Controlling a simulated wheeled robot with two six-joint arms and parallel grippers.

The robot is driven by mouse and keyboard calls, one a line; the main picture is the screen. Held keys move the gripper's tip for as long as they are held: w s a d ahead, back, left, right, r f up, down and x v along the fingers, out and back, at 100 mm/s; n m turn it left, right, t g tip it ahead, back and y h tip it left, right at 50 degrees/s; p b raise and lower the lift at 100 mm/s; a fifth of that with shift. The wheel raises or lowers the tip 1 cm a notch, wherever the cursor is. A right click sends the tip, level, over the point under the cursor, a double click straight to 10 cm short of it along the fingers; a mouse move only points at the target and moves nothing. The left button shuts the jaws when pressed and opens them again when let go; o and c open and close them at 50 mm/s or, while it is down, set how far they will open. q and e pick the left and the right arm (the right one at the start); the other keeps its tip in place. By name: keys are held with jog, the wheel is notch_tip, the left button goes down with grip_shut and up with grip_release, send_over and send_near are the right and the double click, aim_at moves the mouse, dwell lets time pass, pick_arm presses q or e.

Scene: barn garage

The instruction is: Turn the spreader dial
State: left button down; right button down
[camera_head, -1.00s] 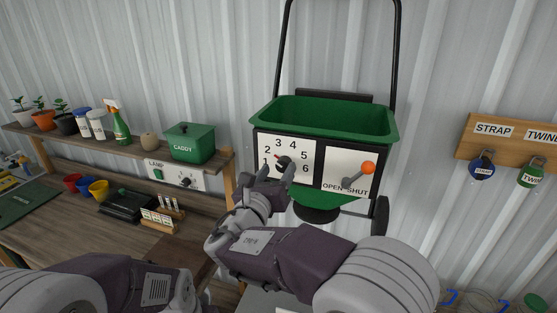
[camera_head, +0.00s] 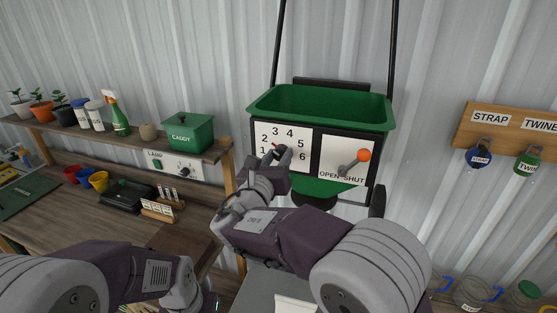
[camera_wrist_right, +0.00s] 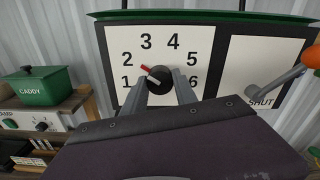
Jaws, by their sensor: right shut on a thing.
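The green spreader (camera_head: 322,107) stands against the metal wall, with a white plate numbered 1 to 6 (camera_head: 262,138) on its front. My right gripper (camera_wrist_right: 160,84) is shut on the round black dial (camera_wrist_right: 159,78) in the middle of that plate, one finger on each side. The dial's red-and-white pointer (camera_wrist_right: 148,71) points up and left, close to the 2. In the head view, my right gripper (camera_head: 277,158) covers most of the dial. My left forearm shows at the lower left; its fingers are out of view.
Right of the dial is the OPEN/SHUT plate (camera_head: 340,152) with an orange-knobbed lever (camera_head: 363,156). A green caddy (camera_head: 188,134) stands on the shelf to the left, above the lamp panel (camera_head: 176,166).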

jog(key=m+b, duration=0.3)
jog(key=b, duration=0.1)
jog(key=m+b, duration=0.4)
jog(key=b, duration=0.1)
jog(key=m+b, duration=0.3)
jog(key=b, duration=0.1)
jog(key=shift+f, duration=0.3)
jog(key=m+b, duration=0.3)
jog(key=shift+r+m+b, duration=0.2)
jog(key=shift+m+b, duration=0.35)
jog(key=shift+m, duration=0.45)
jog(key=c, duration=1)
grip_release()
jog(key=shift+o, duration=0.2)
